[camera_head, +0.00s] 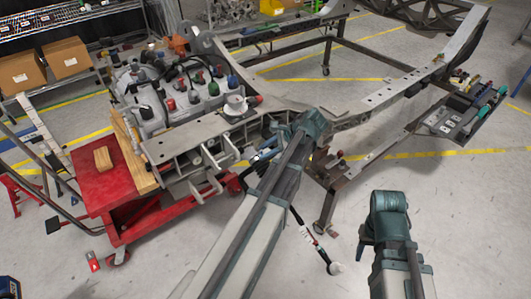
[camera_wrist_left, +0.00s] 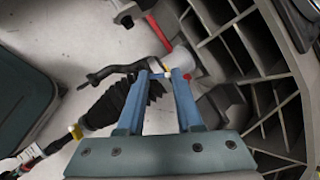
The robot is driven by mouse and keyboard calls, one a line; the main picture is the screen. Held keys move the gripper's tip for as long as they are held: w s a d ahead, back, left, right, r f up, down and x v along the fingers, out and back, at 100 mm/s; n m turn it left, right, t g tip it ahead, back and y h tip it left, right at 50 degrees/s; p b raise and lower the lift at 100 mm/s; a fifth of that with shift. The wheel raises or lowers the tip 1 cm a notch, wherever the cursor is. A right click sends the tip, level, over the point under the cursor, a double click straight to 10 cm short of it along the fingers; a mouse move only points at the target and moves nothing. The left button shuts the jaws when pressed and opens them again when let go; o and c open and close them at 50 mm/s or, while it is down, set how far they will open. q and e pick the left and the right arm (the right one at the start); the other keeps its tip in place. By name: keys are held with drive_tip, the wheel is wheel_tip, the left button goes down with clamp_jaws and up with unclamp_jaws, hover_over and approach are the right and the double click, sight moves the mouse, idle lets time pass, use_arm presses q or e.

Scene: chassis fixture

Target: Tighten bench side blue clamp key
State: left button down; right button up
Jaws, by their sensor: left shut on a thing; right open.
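My left gripper (camera_head: 261,160) is at the side of the chassis front, below the frame rail. In the left wrist view its two blue fingers (camera_wrist_left: 160,76) are shut on a small part between their tips. That part is mostly hidden, and I cannot make out a blue clamp key for certain. Just beyond the tips are a pale cylinder (camera_wrist_left: 183,61) and a dark curved arm (camera_wrist_left: 118,70). A black ribbed boot (camera_wrist_left: 108,106) lies to the left of the fingers. My right gripper (camera_head: 368,236) is open, above bare floor to the right; its fingers are hardly visible.
The chassis frame (camera_head: 375,99) spans the back, with an engine (camera_head: 175,95) at its left. A red cart (camera_head: 105,185) carries wooden blocks. A tool tray (camera_head: 463,120) is at the right. A ribbed grey structure (camera_wrist_left: 235,68) stands close to the left fingers. The right foreground floor is clear.

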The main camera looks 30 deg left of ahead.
use_arm(q)
drive_tip(key=m, duration=0.2)
drive_tip(key=m+t+b, duration=0.1)
drive_tip(key=m, duration=0.1)
drive_tip(key=m+t+y, duration=0.1)
drive_tip(key=m, duration=0.1)
drive_tip(key=shift+s+f, duration=0.1)
drive_tip(key=shift+s, duration=0.2)
drive_tip(key=m+t, duration=0.1)
drive_tip(key=m, duration=0.2)
drive_tip(key=m+t+b, duration=0.1)
drive_tip(key=m, duration=0.2)
drive_tip(key=shift+s+t, duration=0.15)
drive_tip(key=shift+t, duration=0.25)
drive_tip(key=c, duration=0.6)
unclamp_jaws()
drive_tip(key=shift+o, duration=0.2)
